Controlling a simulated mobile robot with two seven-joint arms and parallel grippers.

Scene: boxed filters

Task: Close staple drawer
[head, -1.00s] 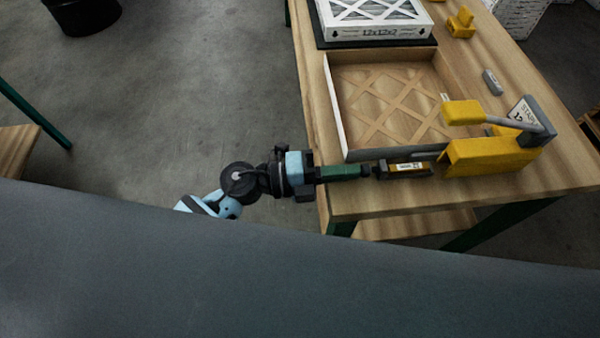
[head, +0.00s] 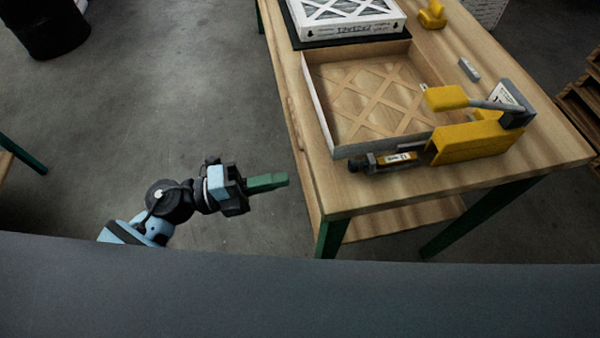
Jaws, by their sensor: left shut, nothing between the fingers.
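A yellow stapler (head: 470,142) with a grey rear post and a yellow-tipped lever stands at the right part of the wooden table. Its staple drawer (head: 390,161), dark with a pale label and a dark knob at its end, sticks out of the stapler's left end toward the left. My left gripper (head: 284,180), with green fingers, is shut and empty. It is off the table's left edge, pointing right, apart from the drawer's knob by a clear gap. My right gripper is not in view.
An open shallow box (head: 318,107) with a lattice inside lies just behind the drawer on the table (head: 400,196). A white boxed filter (head: 350,22) lies on a dark mat at the back. A small grey block (head: 469,69) and a yellow object (head: 432,14) are at the back right.

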